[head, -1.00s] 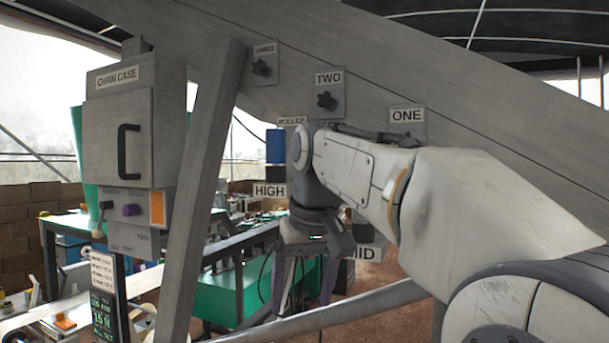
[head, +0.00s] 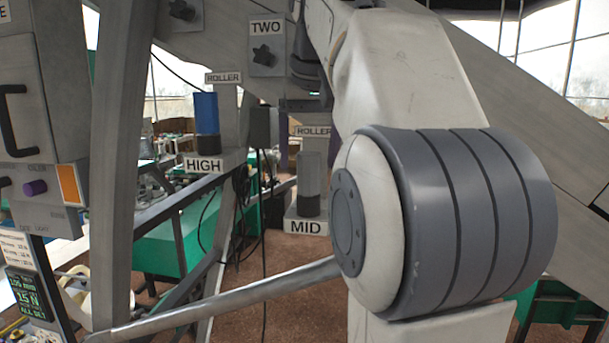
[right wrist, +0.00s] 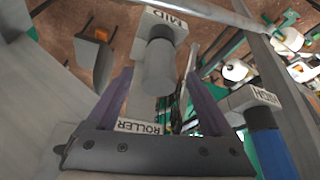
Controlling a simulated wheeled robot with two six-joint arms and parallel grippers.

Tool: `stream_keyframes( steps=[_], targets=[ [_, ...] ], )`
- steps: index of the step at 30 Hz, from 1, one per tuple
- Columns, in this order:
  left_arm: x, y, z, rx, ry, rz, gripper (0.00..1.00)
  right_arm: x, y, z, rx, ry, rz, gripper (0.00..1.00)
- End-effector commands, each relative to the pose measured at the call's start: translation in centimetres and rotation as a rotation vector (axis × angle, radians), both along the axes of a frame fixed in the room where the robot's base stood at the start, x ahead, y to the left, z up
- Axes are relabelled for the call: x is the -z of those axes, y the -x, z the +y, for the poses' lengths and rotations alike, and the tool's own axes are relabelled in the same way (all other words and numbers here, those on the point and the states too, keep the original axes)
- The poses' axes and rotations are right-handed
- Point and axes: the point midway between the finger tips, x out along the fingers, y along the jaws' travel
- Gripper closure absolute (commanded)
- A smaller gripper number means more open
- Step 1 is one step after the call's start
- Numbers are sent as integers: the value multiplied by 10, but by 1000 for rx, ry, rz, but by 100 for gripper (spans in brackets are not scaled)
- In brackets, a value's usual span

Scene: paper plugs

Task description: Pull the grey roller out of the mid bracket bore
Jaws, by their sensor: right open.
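The grey roller (head: 310,176) stands upright in the mid bracket (head: 305,224), its dark lower end at the bracket. It also shows in the right wrist view (right wrist: 159,68), beyond the jaws and lined up between them. My right gripper (head: 306,150) is open and empty, pointing down above the mid bracket. In the right wrist view its two purple fingers (right wrist: 159,74) lie on either side of the roller's near end, with gaps; the exact depth is hard to tell. My own arm hides part of the gripper in the head view. My left gripper is out of view.
A blue roller (head: 206,112) stands in the high bracket (head: 205,162), left of the mid bracket. A slanted metal bar (head: 220,300) crosses below the brackets. A knob under the TWO label (head: 265,54) and a grey post (head: 122,130) are nearby.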

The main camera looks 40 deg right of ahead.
Motion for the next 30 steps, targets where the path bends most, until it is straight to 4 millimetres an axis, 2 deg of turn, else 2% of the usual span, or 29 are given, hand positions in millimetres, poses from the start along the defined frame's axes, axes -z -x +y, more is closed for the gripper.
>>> stream_keyframes(
  steps=[3,9,15,23,27,30],
  targets=[
    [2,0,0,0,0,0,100,21,-6,-4,0,-2,3,15],
    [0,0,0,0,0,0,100,46,-16,-10,0,-1,1,15],
    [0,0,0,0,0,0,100,57,-20,-12,0,1,-1,15],
    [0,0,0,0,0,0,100,57,-20,-12,-1,1,-2,15],
    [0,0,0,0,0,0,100,57,-20,-12,-1,1,-2,69],
    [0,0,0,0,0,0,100,57,-20,-12,-1,1,-2,100]
  ],
)
